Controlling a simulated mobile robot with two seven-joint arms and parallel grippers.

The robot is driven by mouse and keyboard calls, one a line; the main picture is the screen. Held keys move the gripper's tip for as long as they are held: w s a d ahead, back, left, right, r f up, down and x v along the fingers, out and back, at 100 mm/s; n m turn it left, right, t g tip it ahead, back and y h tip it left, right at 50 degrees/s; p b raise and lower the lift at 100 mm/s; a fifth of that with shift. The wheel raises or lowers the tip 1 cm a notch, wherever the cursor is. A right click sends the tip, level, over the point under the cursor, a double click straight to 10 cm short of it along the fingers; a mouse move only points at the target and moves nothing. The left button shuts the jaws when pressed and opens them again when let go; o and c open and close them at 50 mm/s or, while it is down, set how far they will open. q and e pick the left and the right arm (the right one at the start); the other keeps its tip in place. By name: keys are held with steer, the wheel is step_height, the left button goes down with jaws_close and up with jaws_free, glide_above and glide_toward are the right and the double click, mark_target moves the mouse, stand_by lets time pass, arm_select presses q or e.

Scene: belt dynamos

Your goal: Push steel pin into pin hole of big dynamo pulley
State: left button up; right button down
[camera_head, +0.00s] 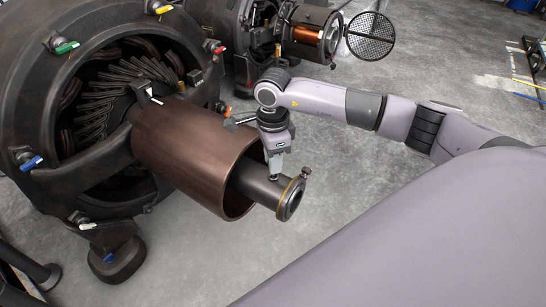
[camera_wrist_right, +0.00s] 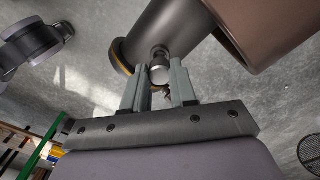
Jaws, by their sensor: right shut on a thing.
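The big dynamo (camera_head: 60,100) fills the left of the head view. Its brown pulley (camera_head: 185,155) sticks out toward the lower right, with a dark shaft (camera_head: 255,188) coming out of its open end. My right gripper (camera_head: 274,174) points down at this shaft, between the pulley's rim and the shaft's end. In the right wrist view my right gripper (camera_wrist_right: 159,78) is shut on the steel pin (camera_wrist_right: 159,73), a short grey round piece against or very near the shaft (camera_wrist_right: 168,30). The pin hole is hidden, and I cannot tell how deep the pin sits. My left gripper is out of view.
A brass-coloured ring (camera_head: 291,198) and a small knob (camera_head: 306,172) are at the shaft's end. A second dynamo with a copper-coloured pulley (camera_head: 305,42) and a round mesh guard (camera_head: 370,36) stands behind.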

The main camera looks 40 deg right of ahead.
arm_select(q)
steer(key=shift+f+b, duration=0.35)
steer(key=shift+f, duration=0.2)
arm_select(e)
steer(key=shift+f, duration=0.6)
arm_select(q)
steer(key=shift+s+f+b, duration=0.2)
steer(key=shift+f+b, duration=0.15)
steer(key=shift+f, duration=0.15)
arm_select(e)
steer(key=shift+f, duration=0.45)
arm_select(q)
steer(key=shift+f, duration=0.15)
arm_select(e)
steer(key=shift+f, duration=0.25)
steer(key=c, duration=0.8)
jaws_free()
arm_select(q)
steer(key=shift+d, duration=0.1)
arm_select(e)
steer(key=shift+r, duration=0.15)
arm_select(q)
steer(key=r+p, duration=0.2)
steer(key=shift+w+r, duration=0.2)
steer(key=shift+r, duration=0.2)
arm_select(e)
step_height(320, 180, up, 7)
steer(key=shift+r, duration=0.1)
steer(key=shift+a, duration=0.1)
